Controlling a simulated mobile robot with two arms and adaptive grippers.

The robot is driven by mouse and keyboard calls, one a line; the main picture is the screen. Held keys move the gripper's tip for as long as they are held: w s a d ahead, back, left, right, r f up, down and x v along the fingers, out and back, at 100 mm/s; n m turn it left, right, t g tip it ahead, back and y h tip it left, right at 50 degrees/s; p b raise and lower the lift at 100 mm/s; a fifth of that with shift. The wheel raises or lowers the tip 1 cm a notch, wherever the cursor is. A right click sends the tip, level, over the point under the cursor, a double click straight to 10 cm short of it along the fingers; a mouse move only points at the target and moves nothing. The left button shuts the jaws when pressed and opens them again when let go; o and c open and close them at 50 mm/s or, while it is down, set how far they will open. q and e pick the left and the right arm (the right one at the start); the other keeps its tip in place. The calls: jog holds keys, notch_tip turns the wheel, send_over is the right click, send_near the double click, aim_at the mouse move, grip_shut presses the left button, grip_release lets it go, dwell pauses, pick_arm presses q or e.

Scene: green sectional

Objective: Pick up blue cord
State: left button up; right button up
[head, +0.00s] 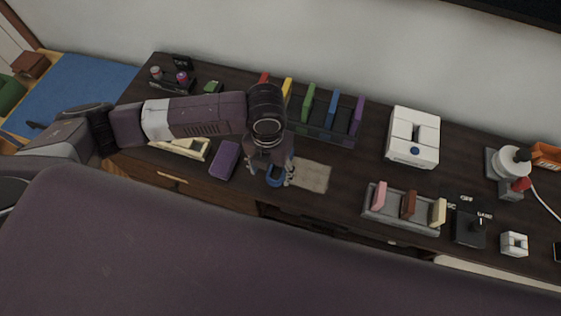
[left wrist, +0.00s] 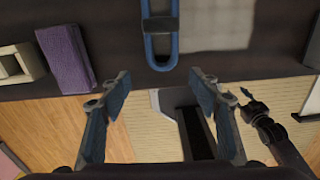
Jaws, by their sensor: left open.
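The blue cord (head: 275,178) is a narrow closed loop with a dark band across it. It lies on the dark wooden top near the front edge. The left wrist view shows the loop (left wrist: 151,48) at the top centre, its upper end cut off by the frame. My left gripper (head: 270,172) is open and empty above the cord. In the left wrist view its fingertips (left wrist: 160,84) are apart, with the cord's rounded end just beyond the gap. A dark jointed part at the lower right there may be my right gripper (left wrist: 246,103); its opening is unclear.
A purple book-like block (head: 224,160) lies left of the cord and a beige sheet (head: 309,175) right of it. A rack of coloured upright pieces (head: 325,134) stands behind. A grey tray (head: 400,222) and white box (head: 412,137) are further right.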

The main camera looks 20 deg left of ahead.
aim_at(273, 178)
pick_arm(q)
jog(key=f, duration=0.3)
jog(key=f+p, duration=0.1)
jog(key=f, duration=0.1)
jog(key=shift+w+d, duration=0.25)
jog(key=shift+w, duration=0.05)
jog(key=shift+c, duration=0.3)
jog(key=c, duration=1.2)
jog(key=shift+r, duration=0.1)
